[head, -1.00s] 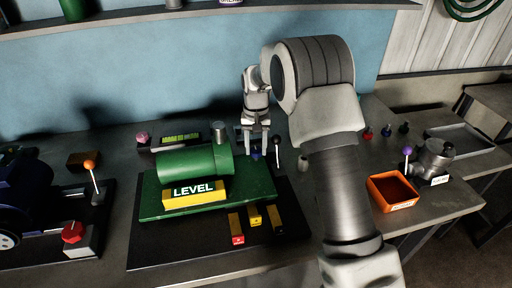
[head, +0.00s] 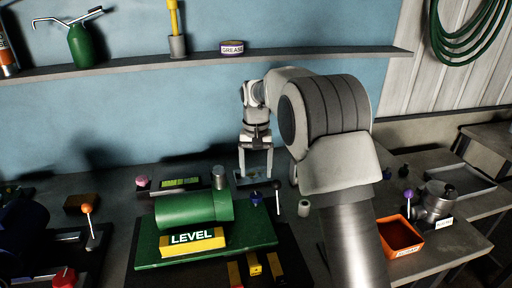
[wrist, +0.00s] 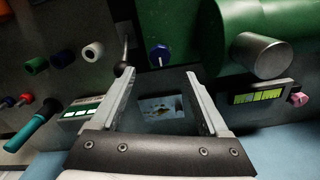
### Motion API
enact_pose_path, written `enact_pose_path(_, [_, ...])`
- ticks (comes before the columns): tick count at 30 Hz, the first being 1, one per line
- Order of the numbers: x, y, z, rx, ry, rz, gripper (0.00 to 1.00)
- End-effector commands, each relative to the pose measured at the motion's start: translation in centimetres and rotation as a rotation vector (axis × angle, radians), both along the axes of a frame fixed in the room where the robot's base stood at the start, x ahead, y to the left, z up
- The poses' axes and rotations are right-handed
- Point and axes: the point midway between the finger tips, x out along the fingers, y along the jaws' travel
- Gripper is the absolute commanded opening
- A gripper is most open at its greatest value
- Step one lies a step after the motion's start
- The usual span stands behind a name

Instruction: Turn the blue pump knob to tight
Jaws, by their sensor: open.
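The blue pump knob (head: 256,197) stands on the green base plate (head: 150,250), just right of the green pump body (head: 190,208). It also shows in the wrist view (wrist: 159,53), just beyond my fingertips. My gripper (head: 256,177) is open and empty, pointing down behind the knob and clear of it. In the wrist view my gripper's two fingers (wrist: 161,76) are spread wide, with the knob ahead of the gap between them. The knob's turn setting is too small to read.
A lever with a black ball (head: 277,185) stands close right of the knob. A pale cylinder (head: 304,208) is further right. A metal cylinder (wrist: 260,55) stands on the knob's other side. An orange bin (head: 399,236) sits at right.

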Motion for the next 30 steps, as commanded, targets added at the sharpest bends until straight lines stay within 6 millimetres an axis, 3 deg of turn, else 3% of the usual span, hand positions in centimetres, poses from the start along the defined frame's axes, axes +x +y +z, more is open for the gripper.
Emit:
enact_pose_path(3, [0.1, 0.0, 3.1, 0.001, -0.004, 0.0, 0.78])
enact_pose_path(10, [0.1, 0.0, 6.9, 0.001, -0.002, -0.001, 0.78])
enact_pose_path(15, [0.0, 0.0, 8.1, 0.0, 0.0, -0.001, 0.78])
enact_pose_path(26, [-0.1, -0.1, 8.3, 0.0, -0.001, 0.0, 0.78])
enact_pose_path(30, [-0.8, -0.7, 9.4, 0.005, -0.017, 0.0, 0.78])
